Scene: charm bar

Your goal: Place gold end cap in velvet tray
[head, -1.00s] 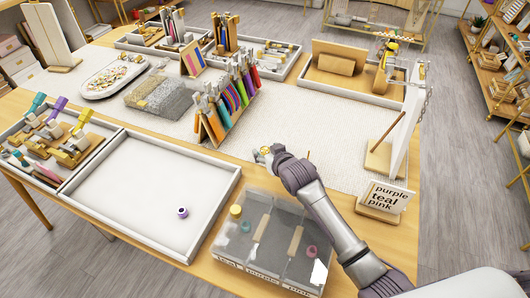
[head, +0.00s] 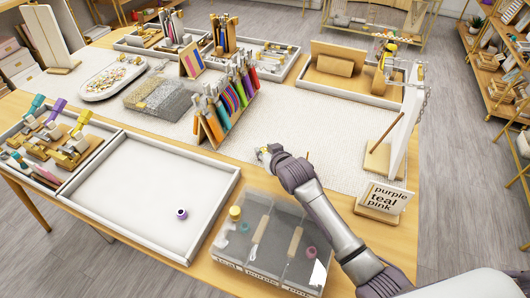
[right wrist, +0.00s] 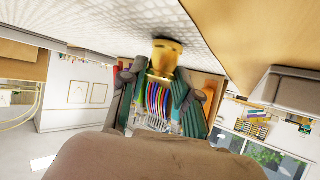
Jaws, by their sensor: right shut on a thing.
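My right gripper (head: 263,153) is over the pale mat at the centre of the head view. In the right wrist view, my right gripper (right wrist: 158,80) is shut on a gold end cap (right wrist: 166,52). In the head view the cap is mostly hidden by the gripper. A pale, flat, low-walled tray, likely the velvet tray (head: 135,185), lies to the left of the gripper. It holds one small purple ring (head: 181,214) and is otherwise bare. My left gripper is not in view.
A clear box (head: 222,258) with labelled compartments stands in front, holding a gold piece (head: 235,212), a teal ring and a pink ring. A rack of coloured tools (head: 226,108) stands behind the gripper. A sign (head: 385,198) stands at the right.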

